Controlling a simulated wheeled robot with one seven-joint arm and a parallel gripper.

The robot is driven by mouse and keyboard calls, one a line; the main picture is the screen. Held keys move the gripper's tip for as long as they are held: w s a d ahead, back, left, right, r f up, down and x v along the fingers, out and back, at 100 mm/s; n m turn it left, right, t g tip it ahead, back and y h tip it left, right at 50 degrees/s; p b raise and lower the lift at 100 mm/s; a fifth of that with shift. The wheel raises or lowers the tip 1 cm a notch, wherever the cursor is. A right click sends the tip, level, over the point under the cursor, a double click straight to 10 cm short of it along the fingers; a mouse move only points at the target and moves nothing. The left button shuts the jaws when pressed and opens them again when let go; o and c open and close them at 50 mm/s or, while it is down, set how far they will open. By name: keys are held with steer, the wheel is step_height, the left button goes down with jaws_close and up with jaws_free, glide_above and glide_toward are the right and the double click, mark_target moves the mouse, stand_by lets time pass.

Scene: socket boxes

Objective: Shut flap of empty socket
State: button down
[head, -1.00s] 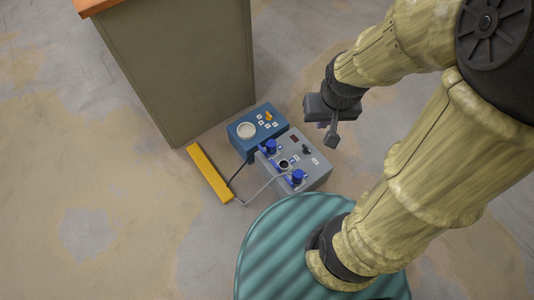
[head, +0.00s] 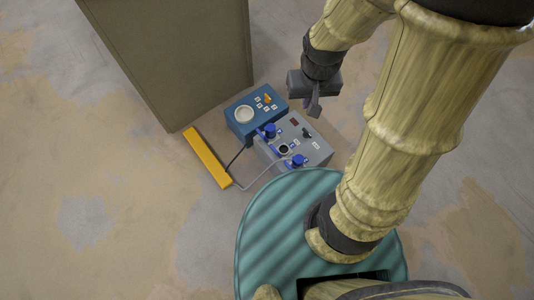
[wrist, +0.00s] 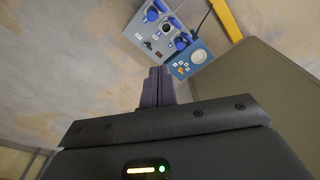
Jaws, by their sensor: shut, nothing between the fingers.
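The grey socket box (head: 313,150) stands on the floor, with a row of round sockets along its left side. The middle socket (head: 283,150) is dark and empty, and its blue flap (wrist: 177,22) looks raised beside it in the wrist view. Blue plugs or caps cover the sockets on either side, one farther (head: 269,131) and one nearer (head: 298,161). My gripper (head: 314,112) is shut and empty, above and beyond the grey box, apart from it. In the wrist view the closed fingers (wrist: 158,72) point toward the boxes.
A blue box (head: 268,108) with a white round dial and an orange knob stands against the grey box. A yellow bar (head: 206,158) lies to the left, with cables running to the boxes. A tall cabinet (head: 170,60) stands behind. Floor on the left is clear.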

mark_target(273, 150)
steer(key=a+f+n+t+h+b, duration=0.2)
steer(key=a+f+h+b, duration=0.2)
steer(key=f, duration=0.8)
steer(key=s+a+f+n+t+h+b, duration=0.1)
steer(key=a+f+n+t+h+b, duration=0.1)
steer(key=a+f+h+b, duration=0.2)
steer(key=s+a+f+n+t+h+b, duration=0.1)
steer(key=a+f+h+b, duration=0.3)
steer(key=f, duration=1.7)
steer(key=a+n+t+b, duration=0.1)
steer(key=a+b, duration=0.4)
steer(key=a, duration=0.3)
steer(key=shift+s+a+t, duration=0.15)
steer(key=shift+a+t, duration=0.1)
steer(key=shift+t, duration=0.15)
steer(key=shift+s+f, duration=0.1)
steer(key=shift+f, duration=0.05)
steer(key=b+x, duration=0.4)
steer(key=x, duration=0.2)
steer(key=b+x, duration=0.4)
steer(key=x, duration=0.3)
steer(key=shift+d+f, duration=0.15)
steer(key=shift+f, duration=0.15)
steer(key=shift+w+d, duration=0.2)
steer(key=shift+w, duration=0.1)
steer(key=shift+r, duration=0.1)
